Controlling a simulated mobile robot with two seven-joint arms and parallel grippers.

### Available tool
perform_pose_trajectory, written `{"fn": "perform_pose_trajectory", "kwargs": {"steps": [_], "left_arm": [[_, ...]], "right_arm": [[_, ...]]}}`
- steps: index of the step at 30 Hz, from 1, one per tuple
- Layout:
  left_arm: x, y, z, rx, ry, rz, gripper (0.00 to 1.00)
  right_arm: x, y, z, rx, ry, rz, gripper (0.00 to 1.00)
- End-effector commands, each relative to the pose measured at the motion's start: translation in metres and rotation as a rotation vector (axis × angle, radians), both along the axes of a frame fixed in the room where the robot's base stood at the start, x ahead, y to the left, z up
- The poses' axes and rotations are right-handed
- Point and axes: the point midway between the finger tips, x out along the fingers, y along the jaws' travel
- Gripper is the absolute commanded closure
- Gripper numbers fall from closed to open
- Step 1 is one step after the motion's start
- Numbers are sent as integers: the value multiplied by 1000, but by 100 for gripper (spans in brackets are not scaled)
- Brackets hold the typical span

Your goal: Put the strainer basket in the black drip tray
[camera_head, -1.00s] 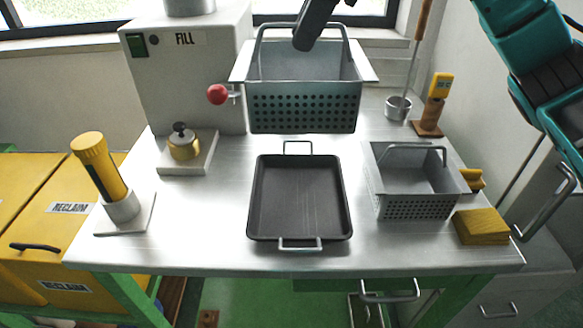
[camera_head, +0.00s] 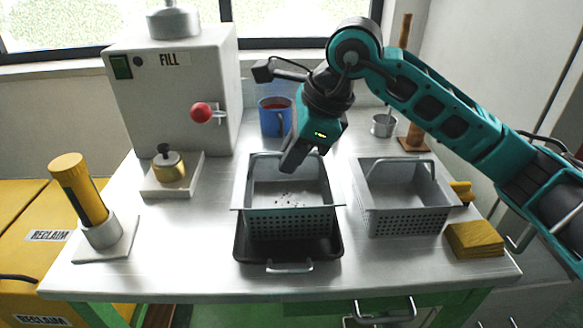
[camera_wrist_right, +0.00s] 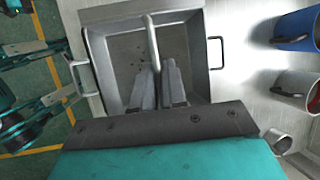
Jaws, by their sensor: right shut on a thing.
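The grey strainer basket (camera_head: 290,224), with a perforated front wall and small dark bits on its floor, is upright over the black drip tray (camera_head: 240,254). Its lower part overlaps the tray's inside; I cannot tell whether it touches the tray floor. My right gripper (camera_head: 291,164) is above the basket. In the right wrist view my right gripper (camera_wrist_right: 158,70) is shut on the basket's bar handle (camera_wrist_right: 152,38), with the basket floor below. The tray's loop handles show on both sides there.
The FILL machine (camera_head: 170,95), a brass weight (camera_head: 168,167) and a yellow torch (camera_head: 80,192) are left. A blue mug (camera_head: 272,117) stands behind. The table's front strip is clear.

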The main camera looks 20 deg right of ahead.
Motion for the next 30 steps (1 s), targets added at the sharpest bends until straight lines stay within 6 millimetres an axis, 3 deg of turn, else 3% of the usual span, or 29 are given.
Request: {"fn": "perform_pose_trajectory", "kwargs": {"steps": [4,14,15,22,30], "left_arm": [[1,0,-1,-1,0,-2,100],[2,0,-2,0,-2,-4,100],[2,-1,-1,0,-2,-4,100],[2,-1,-1,0,-2,-4,100],[2,0,0,1,-3,-3,100]], "right_arm": [[0,0,-24,0,3,-1,100],[0,0,-28,1,-1,-1,100],[0,0,-27,0,1,-1,85],[0,0,-27,0,1,-1,63],[0,0,-26,0,1,-1,62]]}}
